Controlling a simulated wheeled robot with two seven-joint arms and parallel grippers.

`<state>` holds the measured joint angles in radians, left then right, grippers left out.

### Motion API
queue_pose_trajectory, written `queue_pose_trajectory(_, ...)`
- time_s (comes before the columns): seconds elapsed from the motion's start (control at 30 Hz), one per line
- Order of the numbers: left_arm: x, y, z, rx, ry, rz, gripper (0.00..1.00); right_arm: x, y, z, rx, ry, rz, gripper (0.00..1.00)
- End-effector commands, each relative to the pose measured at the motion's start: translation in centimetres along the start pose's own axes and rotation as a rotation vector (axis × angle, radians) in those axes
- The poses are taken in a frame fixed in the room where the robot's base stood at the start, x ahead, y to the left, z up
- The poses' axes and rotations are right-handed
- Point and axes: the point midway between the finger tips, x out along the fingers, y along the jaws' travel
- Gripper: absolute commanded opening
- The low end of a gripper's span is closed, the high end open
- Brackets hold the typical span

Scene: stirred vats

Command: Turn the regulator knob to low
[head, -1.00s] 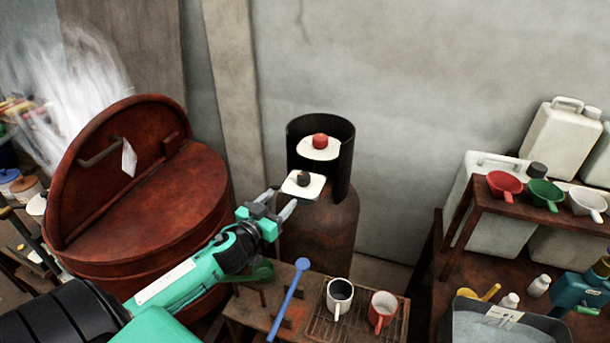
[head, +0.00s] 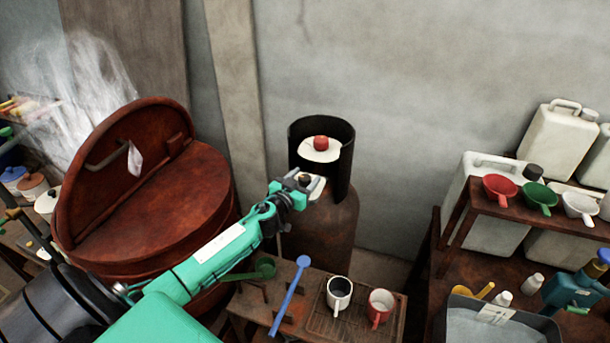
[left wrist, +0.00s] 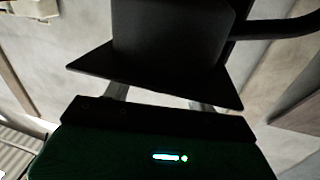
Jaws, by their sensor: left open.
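In the left wrist view a dark block and a dark flat plate (left wrist: 160,82) fill the space ahead, hiding the fingertips. A red knob (head: 320,142) sits on a second pale disc behind. My right gripper is not in view.
The rust-red vat (head: 150,220) with its raised lid (head: 110,160) stands close left of my arm. A low table (head: 255,315) in front holds a blue stick, a green ladle and two mugs. Shelves with jugs and funnels stand at right.

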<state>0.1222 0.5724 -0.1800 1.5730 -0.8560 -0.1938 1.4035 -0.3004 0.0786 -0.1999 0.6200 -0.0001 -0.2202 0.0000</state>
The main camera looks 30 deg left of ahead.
Motion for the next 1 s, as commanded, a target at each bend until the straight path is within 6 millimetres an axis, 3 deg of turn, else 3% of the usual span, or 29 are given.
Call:
queue_pose_trajectory(0.37, 0.55, 0.03, 0.00, 0.000, 0.000, 0.001, 0.57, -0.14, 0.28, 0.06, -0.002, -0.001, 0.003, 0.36)
queue_pose_trajectory(0.6, 0.54, 0.03, -0.01, 0.000, 0.000, 0.001, 0.14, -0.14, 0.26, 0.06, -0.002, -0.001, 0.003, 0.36)
queue_pose_trajectory(1.0, 0.53, -0.03, 0.08, 0.001, 0.002, 0.064, 0.13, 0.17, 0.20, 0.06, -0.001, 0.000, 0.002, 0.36)
